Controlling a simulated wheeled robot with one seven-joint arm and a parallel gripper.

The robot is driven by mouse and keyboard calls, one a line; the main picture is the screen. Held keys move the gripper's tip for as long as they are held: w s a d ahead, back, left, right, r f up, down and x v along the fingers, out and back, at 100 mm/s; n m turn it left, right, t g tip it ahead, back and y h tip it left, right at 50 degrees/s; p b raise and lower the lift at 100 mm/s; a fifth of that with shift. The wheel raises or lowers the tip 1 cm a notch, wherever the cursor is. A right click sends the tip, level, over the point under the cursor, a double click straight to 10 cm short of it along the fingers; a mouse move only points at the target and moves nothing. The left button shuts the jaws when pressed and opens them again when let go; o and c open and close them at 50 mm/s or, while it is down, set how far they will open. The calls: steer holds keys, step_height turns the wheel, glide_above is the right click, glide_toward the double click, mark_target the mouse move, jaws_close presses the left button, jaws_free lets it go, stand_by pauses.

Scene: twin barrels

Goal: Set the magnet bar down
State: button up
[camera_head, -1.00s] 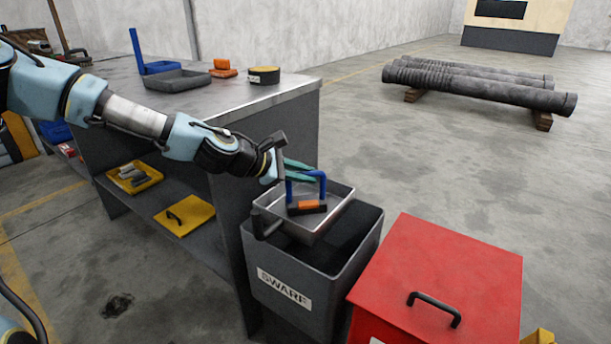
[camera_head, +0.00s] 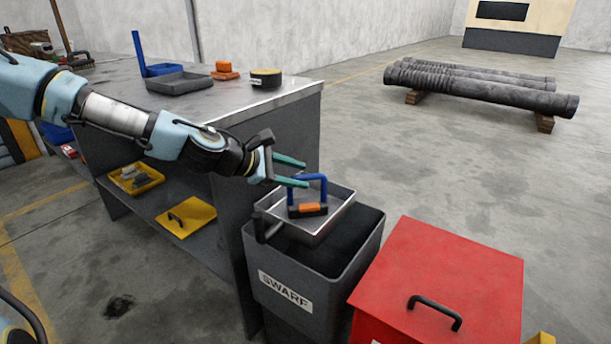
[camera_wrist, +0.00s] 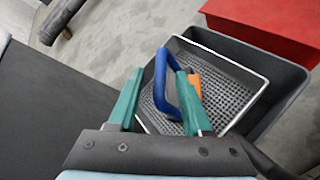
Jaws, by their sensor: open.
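The magnet bar (camera_head: 307,209) is a dark bar with an orange block and a blue loop handle. It rests in the metal sieve tray (camera_head: 343,212) set in the top of the grey SWARF bin (camera_head: 322,262). In the wrist view the blue handle (camera_wrist: 160,82) shows between and beyond the two fingers (camera_wrist: 155,97), above the perforated tray floor. The dark bar is mostly hidden there behind the handle and right finger.
A red lidded box (camera_head: 448,272) with a black handle stands right of the bin. The workbench (camera_head: 235,104) is on the left, holding a grey tray (camera_head: 178,83), orange blocks (camera_head: 224,70) and a round tin (camera_head: 265,78).

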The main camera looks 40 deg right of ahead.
steer(key=p+v, duration=0.8)
steer(key=p, duration=0.2)
steer(key=shift+a+r, duration=0.25)
steer(key=shift+r, duration=0.15)
steer(key=shift+a+f, duration=0.2)
steer(key=shift+f, duration=0.05)
steer(key=w+a+f+m+t+y, duration=0.1)
steer(key=a+f+m+y, duration=0.25)
steer(key=a, duration=0.55)
steer(key=w+a+f+m+y, duration=0.1)
steer(key=a+f+m+y, duration=0.2)
steer(key=a, duration=0.7)
steer(key=a+r+m+t+y, duration=0.2)
steer(key=a+r+y, duration=0.3)
steer(key=a+r, duration=1)
steer(key=a+m, duration=0.1)
steer(key=a, duration=0.3)
steer(key=shift+a+r+t, duration=0.25)
steer(key=shift+a+t, duration=0.05)
steer(key=shift+a, duration=0.05)
